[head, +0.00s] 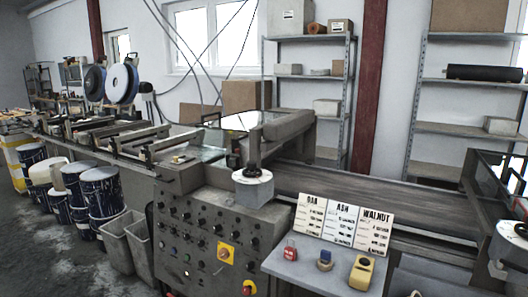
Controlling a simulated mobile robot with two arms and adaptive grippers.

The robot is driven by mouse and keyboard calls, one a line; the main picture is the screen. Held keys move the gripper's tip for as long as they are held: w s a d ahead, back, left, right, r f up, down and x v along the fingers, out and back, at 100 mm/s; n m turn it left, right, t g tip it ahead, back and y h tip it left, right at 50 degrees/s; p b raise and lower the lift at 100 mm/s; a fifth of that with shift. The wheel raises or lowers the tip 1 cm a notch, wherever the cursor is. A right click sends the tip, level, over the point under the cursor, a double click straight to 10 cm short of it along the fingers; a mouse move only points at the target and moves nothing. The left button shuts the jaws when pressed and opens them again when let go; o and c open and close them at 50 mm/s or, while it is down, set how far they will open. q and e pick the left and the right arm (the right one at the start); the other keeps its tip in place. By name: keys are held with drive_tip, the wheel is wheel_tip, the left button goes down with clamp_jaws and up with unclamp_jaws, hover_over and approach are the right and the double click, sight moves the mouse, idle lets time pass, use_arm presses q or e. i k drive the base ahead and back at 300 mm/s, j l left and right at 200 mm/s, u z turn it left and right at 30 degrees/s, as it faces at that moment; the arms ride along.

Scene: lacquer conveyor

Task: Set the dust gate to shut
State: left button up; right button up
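I cannot pick out the dust gate for certain in the head view. A grey control panel (205,245) stands at the front centre, with several dark knobs and yellow-backed switches (226,253). Above its right end is a grey block with a white round top (252,178) and a dark upright rod. A similar white round part (510,240) shows at the right edge, partly cut off.
A small grey table (318,282) holds a red, a blue and a yellow item (361,272) before cards headed OAK, ASH and WALNUT (376,231). A dark conveyor belt (335,187) runs behind. Paint cans (104,195) and grey bins (117,240) stand left.

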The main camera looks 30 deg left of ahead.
sight(176, 161)
drive_tip(key=u, duration=1.55)
